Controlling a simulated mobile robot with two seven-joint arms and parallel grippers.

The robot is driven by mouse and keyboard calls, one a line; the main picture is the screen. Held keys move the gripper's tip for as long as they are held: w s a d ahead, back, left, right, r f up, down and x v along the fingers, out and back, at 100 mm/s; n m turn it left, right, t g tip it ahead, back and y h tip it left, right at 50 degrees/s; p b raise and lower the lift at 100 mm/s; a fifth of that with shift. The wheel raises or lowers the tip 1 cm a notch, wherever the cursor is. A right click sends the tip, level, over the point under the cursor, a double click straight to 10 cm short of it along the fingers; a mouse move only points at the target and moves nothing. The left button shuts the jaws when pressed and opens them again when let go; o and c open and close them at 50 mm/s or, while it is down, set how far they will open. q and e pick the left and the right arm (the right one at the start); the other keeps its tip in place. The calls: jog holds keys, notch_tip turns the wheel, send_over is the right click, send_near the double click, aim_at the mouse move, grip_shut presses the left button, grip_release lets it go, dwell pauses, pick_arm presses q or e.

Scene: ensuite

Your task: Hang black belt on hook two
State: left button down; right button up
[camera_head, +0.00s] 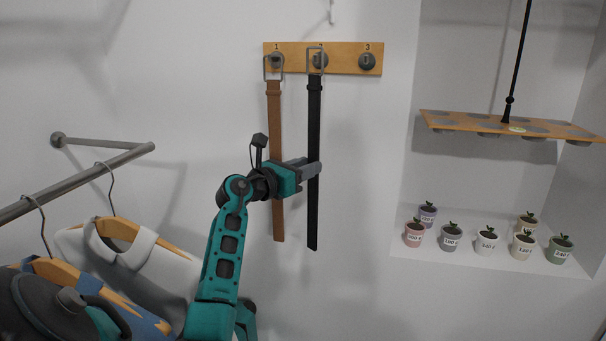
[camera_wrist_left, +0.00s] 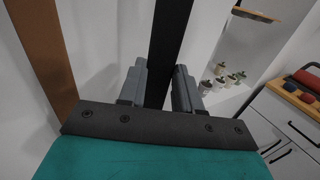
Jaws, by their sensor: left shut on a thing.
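The black belt (camera_head: 314,210) hangs straight down, its buckle at hook two (camera_head: 319,60) on the wooden hook board (camera_head: 345,58). The buckle frame appears around the hook's knob; I cannot tell whether it rests on it. My left gripper (camera_head: 314,169) is shut on the belt's strap about midway down. In the left wrist view the strap (camera_wrist_left: 167,45) runs between both fingers (camera_wrist_left: 160,88). A brown belt (camera_head: 274,120) hangs at hook one (camera_head: 276,61), just left of the black belt and behind my left gripper. Hook three (camera_head: 367,61) is bare. My right gripper is out of view.
A clothes rail (camera_head: 100,171) with hanging garments (camera_head: 130,250) is at the left. At the right, a niche holds several labelled plant pots (camera_head: 487,241) below a hanging wooden shelf (camera_head: 500,126). The wall right of the black belt is clear.

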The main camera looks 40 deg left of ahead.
pick_arm(q)
jog(key=shift+w+a+f+b, duration=0.25)
jog(key=shift+w+f+b, duration=0.05)
jog(key=shift+w+b, duration=0.2)
jog(key=shift+w+a+f+b, duration=0.3)
jog(key=shift+w+b, duration=0.05)
jog(key=shift+w, duration=0.15)
jog(key=shift+w+a+f+b, duration=0.25)
jog(key=shift+w+f+b, duration=0.05)
jog(key=shift+w+b, duration=0.2)
jog(key=c, duration=0.7)
grip_release()
jog(key=shift+f, duration=0.1)
